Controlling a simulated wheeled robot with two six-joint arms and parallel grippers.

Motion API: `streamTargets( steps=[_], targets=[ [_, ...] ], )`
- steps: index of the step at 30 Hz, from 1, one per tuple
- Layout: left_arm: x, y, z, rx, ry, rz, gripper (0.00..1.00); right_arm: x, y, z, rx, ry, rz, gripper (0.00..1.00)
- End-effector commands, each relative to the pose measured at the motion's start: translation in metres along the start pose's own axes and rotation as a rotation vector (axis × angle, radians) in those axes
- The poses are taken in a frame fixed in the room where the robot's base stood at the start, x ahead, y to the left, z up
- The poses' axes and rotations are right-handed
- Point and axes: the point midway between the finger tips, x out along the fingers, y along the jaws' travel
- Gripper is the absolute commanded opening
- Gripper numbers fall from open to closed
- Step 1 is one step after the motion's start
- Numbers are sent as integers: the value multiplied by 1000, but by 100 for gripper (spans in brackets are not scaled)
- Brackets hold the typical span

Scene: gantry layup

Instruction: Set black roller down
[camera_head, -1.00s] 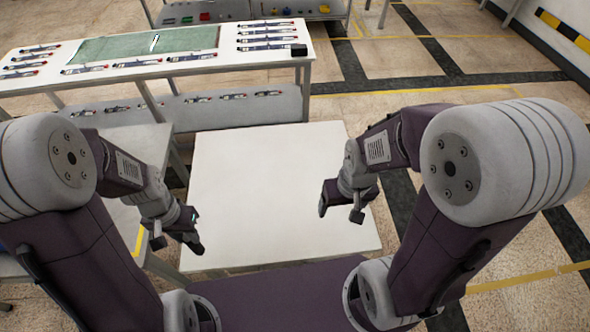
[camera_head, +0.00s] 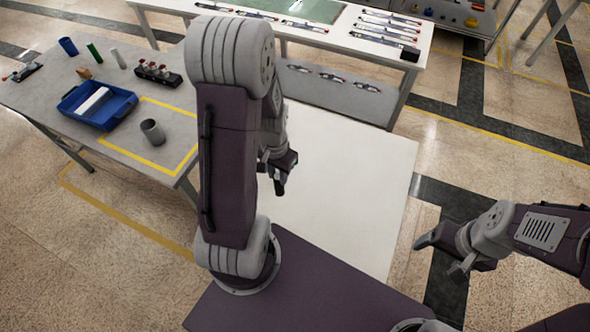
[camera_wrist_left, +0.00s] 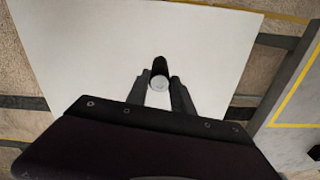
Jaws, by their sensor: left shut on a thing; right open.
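My left gripper (camera_head: 281,180) is shut in front of my base, above the white surface. In the left wrist view, a short black roller (camera_wrist_left: 160,66) with a pale round end sits between the fingertips of the left gripper (camera_wrist_left: 160,88). The roller points away from the wrist over the white surface. In the head view I cannot make the roller out clearly from the dark fingers. My right gripper (camera_head: 440,252) is open and empty, to the right of the white surface.
The white surface (camera_head: 350,180) is bare. A white table (camera_head: 345,42) stands behind.

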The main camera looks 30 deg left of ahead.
Motion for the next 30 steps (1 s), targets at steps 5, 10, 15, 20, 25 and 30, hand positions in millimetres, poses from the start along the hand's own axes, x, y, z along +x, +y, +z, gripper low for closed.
streamTargets(
  steps=[5, 10, 15, 20, 25, 30],
  targets=[
    [27, -24, -37, -1, -1, 1, 0, -3, 0, 0, 0, 0, 0, 77],
    [38, -34, -54, 0, 0, 0, 0, -4, 0, 0, 0, 0, 0, 77],
    [48, -34, -54, 0, -3, 1, 0, -4, 0, 0, 0, 0, 0, 77],
    [74, -34, -53, 0, -3, 1, 0, -5, 0, 0, 0, 0, 0, 77],
    [78, -34, -54, 0, 1, -1, 0, -5, 0, -1, 0, 0, 0, 77],
    [80, -34, -54, 0, 1, 0, 0, -3, 0, 0, 0, 0, 0, 77]
  ],
)
